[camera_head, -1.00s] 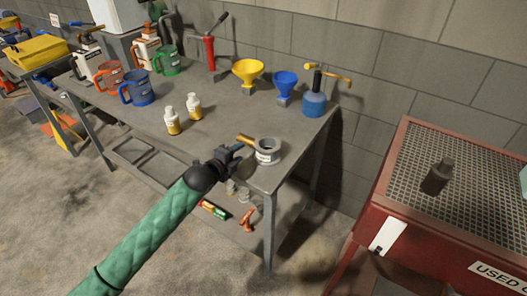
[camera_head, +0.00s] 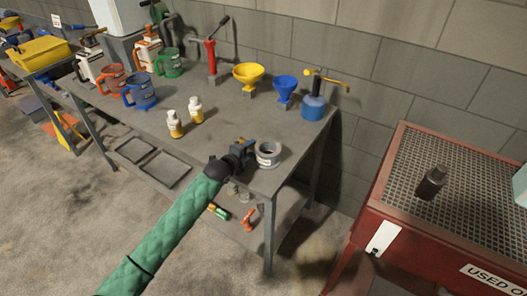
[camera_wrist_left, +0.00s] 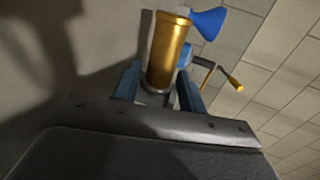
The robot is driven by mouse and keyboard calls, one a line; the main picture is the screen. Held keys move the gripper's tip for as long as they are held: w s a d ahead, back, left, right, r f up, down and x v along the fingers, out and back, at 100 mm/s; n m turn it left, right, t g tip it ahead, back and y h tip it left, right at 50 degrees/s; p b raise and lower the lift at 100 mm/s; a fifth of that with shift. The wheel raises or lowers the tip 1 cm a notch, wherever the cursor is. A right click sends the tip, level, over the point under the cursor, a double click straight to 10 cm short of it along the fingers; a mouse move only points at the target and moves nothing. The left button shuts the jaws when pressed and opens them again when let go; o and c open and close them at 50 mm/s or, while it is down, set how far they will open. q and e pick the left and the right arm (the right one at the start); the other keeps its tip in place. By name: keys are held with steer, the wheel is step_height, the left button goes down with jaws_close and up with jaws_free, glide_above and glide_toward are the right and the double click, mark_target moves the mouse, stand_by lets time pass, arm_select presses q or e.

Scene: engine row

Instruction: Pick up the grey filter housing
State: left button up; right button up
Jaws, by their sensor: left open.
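The grey filter housing (camera_head: 268,155), a round, ring-topped piece with a white label, stands near the front right corner of the workbench (camera_head: 213,148). My left gripper (camera_head: 244,149) is just left of it, low over the bench. In the left wrist view my left gripper (camera_wrist_left: 158,90) is open, with a brass cylinder (camera_wrist_left: 168,50) showing between its blue fingers. A grey piece shows at the cylinder's lower end. I cannot tell if the fingers touch the cylinder, or if it belongs to the housing. In the head view the gripper hides most of the cylinder. My right gripper is not in view.
A yellow funnel (camera_head: 248,73), a blue funnel (camera_head: 286,89) and a blue oil can (camera_head: 313,107) stand behind the housing. A red, grate-topped drain station (camera_head: 402,228) is at the right, across a gap.

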arm_select(q)
steer(key=shift+c, duration=0.2)
jaws_close()
steer(key=shift+w+r, duration=0.1)
steer(key=shift+r, duration=0.15)
